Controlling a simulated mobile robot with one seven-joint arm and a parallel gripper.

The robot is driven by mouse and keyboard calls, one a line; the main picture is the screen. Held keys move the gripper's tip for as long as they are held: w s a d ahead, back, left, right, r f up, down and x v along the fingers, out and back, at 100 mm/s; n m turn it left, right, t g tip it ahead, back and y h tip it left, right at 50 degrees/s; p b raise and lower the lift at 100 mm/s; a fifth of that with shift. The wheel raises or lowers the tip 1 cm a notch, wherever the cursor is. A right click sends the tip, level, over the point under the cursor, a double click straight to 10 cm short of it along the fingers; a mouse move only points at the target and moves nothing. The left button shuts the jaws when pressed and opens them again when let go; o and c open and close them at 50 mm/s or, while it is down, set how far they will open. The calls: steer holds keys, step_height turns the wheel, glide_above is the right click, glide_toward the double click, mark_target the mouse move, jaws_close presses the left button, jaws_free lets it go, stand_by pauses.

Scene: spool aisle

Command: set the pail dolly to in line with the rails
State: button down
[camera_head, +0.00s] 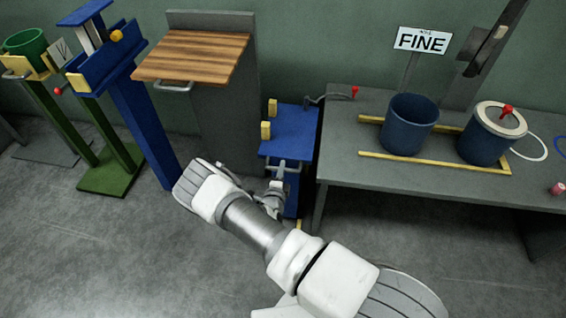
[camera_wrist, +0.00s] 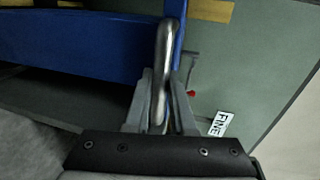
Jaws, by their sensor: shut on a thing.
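The pail dolly (camera_head: 291,122) is a blue stand with a flat top and two yellow blocks on its left side. It stands close to the left end of the grey bench, and its top holds no pail. Two yellow rails (camera_head: 405,160) run along the bench top. My gripper (camera_head: 275,187) is at the dolly's front, partly hidden by my wrist. In the wrist view my gripper (camera_wrist: 160,112) is shut on the dolly's metal handle (camera_wrist: 165,55), beside the blue body (camera_wrist: 90,45). I cannot tell whether the dolly is exactly in line with the rails.
A blue pail (camera_head: 408,125) and a lidded pail (camera_head: 489,135) stand by the rails under a FINE sign (camera_head: 422,41). A red-knobbed lever (camera_head: 354,91) is at the bench's left end. A wood-topped cabinet (camera_head: 195,56) stands left. Floor (camera_head: 90,255) at front left is clear.

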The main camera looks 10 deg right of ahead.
steer(key=shift+s+a+f, duration=0.1)
steer(key=shift+s+f, duration=0.05)
steer(key=shift+s, duration=0.05)
steer(key=c, duration=0.8)
jaws_free()
steer(key=shift+o, duration=0.2)
steer(key=shift+w, duration=0.1)
steer(key=p+v, duration=0.3)
steer(key=v, duration=1.4)
steer(key=shift+s, duration=0.25)
